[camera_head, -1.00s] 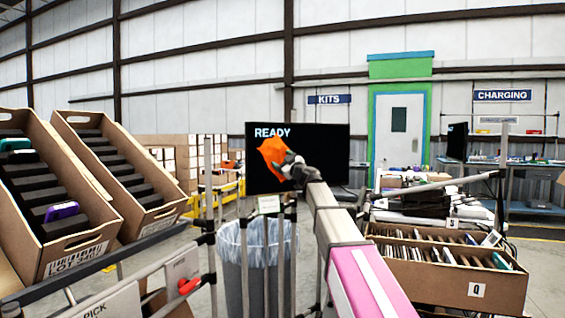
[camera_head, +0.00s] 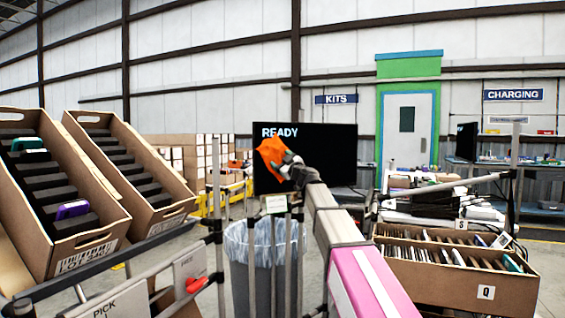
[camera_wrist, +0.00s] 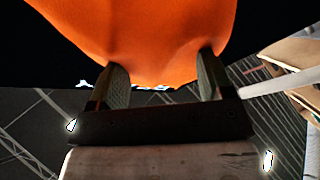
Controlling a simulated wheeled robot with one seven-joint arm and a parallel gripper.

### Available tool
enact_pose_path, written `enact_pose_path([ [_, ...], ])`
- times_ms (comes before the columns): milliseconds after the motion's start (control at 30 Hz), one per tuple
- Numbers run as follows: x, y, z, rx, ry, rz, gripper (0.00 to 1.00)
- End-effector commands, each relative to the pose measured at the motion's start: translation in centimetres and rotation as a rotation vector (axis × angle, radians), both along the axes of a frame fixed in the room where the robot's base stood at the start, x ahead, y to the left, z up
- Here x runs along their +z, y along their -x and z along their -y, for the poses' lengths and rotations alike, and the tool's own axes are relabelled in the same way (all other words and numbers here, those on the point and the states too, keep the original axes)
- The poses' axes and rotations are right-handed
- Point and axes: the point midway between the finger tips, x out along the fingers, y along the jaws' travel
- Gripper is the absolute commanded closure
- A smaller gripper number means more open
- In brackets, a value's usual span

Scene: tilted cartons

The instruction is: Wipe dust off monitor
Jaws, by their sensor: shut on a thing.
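The monitor (camera_head: 330,160) is a black screen with the white word READY at its upper left, in the middle of the head view. My gripper (camera_head: 285,167) is in front of the screen's left part. It is shut on an orange cloth (camera_head: 268,152), which hangs over the screen's left side. In the wrist view the cloth (camera_wrist: 140,35) is pinched between the two fingers (camera_wrist: 160,82), with the dark screen behind. I cannot tell whether the cloth touches the screen. No dust can be made out.
A bin with a clear liner (camera_head: 262,245) stands below the monitor. Tilted cartons (camera_head: 95,215) with dark dividers fill the left. Metal rack posts (camera_head: 216,200) stand left of my arm.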

Motion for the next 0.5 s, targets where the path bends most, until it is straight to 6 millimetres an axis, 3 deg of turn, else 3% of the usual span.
enact_pose_path([
  [500, -0.1, 4.3, 2.1, -0.003, -0.001, 0.000, 0.45],
])
